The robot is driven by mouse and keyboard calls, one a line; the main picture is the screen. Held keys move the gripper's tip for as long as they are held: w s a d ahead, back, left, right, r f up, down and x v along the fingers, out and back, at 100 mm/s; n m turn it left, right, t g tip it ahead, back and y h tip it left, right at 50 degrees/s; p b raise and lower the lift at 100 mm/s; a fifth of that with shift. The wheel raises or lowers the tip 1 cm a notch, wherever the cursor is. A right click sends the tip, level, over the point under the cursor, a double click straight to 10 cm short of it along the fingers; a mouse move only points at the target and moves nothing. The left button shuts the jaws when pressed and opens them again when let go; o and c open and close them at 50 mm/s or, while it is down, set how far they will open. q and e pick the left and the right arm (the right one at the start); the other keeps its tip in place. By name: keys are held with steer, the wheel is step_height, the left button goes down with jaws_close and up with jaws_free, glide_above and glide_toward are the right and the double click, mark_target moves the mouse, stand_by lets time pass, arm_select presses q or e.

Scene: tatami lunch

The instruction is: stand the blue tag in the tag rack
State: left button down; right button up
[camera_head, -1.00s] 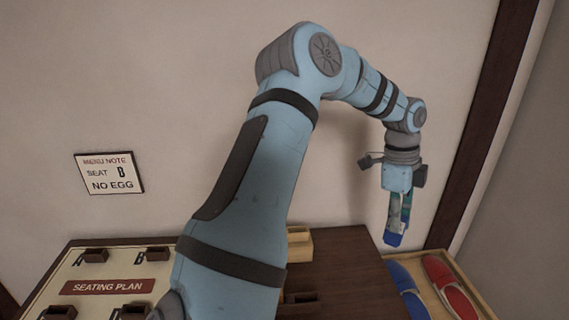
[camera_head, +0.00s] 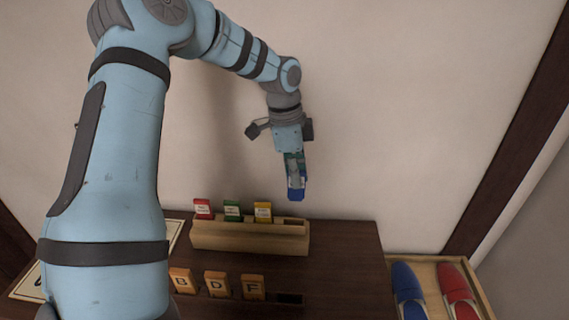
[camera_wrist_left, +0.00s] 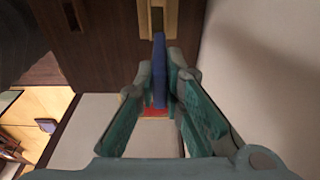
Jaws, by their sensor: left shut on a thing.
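My left gripper (camera_head: 295,168) is shut on the blue tag (camera_head: 297,188), which hangs below the fingertips, slightly tilted in the head view. The tag rack (camera_head: 245,243) is a pale wooden block on the dark cabinet. Red (camera_head: 202,209), green (camera_head: 232,210) and yellow (camera_head: 263,212) tags stand in it. An empty slot (camera_head: 290,222) shows at its right end, with the blue tag above it and apart from it. The left wrist view shows the blue tag (camera_wrist_left: 159,70) edge-on between the fingers, its end pointing toward the rack (camera_wrist_left: 145,18). My right gripper is out of view.
Wooden tiles lettered B (camera_head: 181,279), D (camera_head: 216,284) and F (camera_head: 252,287) stand in front of the rack, beside an empty dark slot (camera_head: 289,298). A wooden tray (camera_head: 480,283) with blue (camera_head: 408,288) and red (camera_head: 458,290) slippers is at right. A wall stands behind.

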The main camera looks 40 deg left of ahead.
mark_target(294, 197)
arm_select(q)
steer(key=f+b, duration=0.2)
steer(key=f, duration=0.1)
steer(key=f+b, duration=0.1)
steer(key=f, duration=0.1)
steer(key=shift+s+a+f+b, duration=0.1)
steer(key=shift+s+f+b, duration=0.1)
steer(key=shift+f+b, duration=0.2)
steer(key=shift+f, duration=0.15)
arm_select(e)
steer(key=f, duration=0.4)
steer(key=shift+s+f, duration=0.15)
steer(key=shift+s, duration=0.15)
arm_select(q)
steer(key=shift+s+r, duration=0.1)
steer(key=shift+r, duration=0.1)
steer(key=shift+f, duration=0.1)
steer(key=shift+f, duration=0.1)
steer(key=shift+b, duration=0.55)
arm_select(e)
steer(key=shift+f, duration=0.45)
arm_select(q)
steer(key=shift+f, duration=0.1)
